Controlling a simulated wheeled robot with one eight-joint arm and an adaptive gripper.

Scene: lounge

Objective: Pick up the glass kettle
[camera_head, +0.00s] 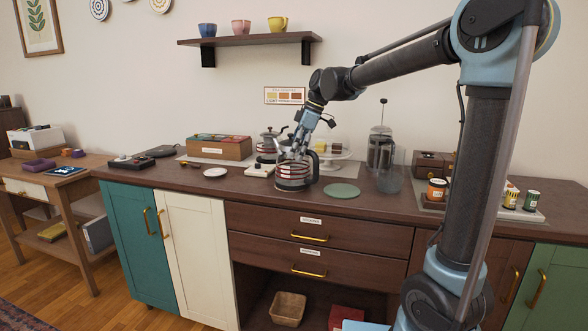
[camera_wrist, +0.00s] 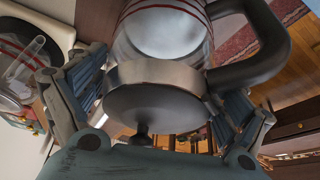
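The glass kettle (camera_head: 291,183), clear with red stripes and a black handle (camera_head: 314,166), stands upright near the counter's front edge in the head view. My gripper (camera_head: 297,151) reaches down from above, over the kettle's top. In the wrist view the kettle's metal lid rim (camera_wrist: 155,75) lies between the spread fingers of my gripper (camera_wrist: 157,105), with the dark knob towards the palm. The black handle (camera_wrist: 262,45) is on the right, by the right finger. The fingers are wide apart; I cannot tell whether either touches the kettle.
A green round mat (camera_head: 342,191) lies bare beside the kettle.

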